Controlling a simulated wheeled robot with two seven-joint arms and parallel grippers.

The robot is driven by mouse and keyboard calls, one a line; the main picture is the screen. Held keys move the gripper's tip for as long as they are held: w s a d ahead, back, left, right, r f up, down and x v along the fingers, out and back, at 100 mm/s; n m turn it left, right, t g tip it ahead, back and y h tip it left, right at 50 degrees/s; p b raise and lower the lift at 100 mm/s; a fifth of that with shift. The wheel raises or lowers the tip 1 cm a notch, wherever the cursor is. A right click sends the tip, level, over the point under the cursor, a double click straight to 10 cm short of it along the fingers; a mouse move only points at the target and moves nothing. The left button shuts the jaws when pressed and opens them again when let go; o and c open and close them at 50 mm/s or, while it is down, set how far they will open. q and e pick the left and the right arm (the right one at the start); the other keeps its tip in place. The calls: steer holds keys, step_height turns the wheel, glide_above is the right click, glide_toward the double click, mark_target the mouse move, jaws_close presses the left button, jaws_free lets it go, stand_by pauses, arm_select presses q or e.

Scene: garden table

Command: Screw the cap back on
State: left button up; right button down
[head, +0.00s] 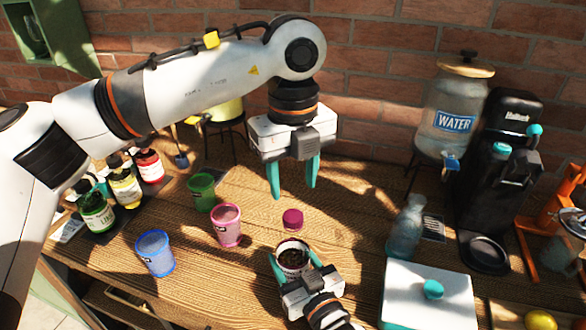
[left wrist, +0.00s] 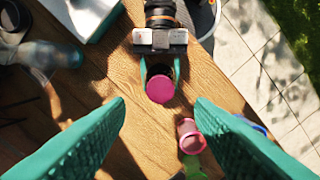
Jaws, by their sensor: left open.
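A magenta cap (head: 293,219) is just behind an open jar (head: 292,259) with dark contents. My right gripper (head: 294,264) has its teal fingers closed on both sides of the jar, which stands upright at the front of the table. My left gripper (head: 294,190) points down, open and empty, above and behind the cap. In the left wrist view the cap (left wrist: 160,89) lies centred between and ahead of the open left fingers (left wrist: 160,104). There it partly hides the jar (left wrist: 157,71).
Pink (head: 227,225), blue (head: 155,253) and green (head: 202,192) cups stand to the left. A glass bottle (head: 406,228) and a white box with a teal knob (head: 428,306) are to the right. A water dispenser (head: 454,110) and a black machine (head: 500,165) stand at back right.

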mark_target(293, 215)
arm_select(q)
step_height(293, 215, down, 7)
steer(key=shift+r, duration=0.1)
stand_by(0.4)
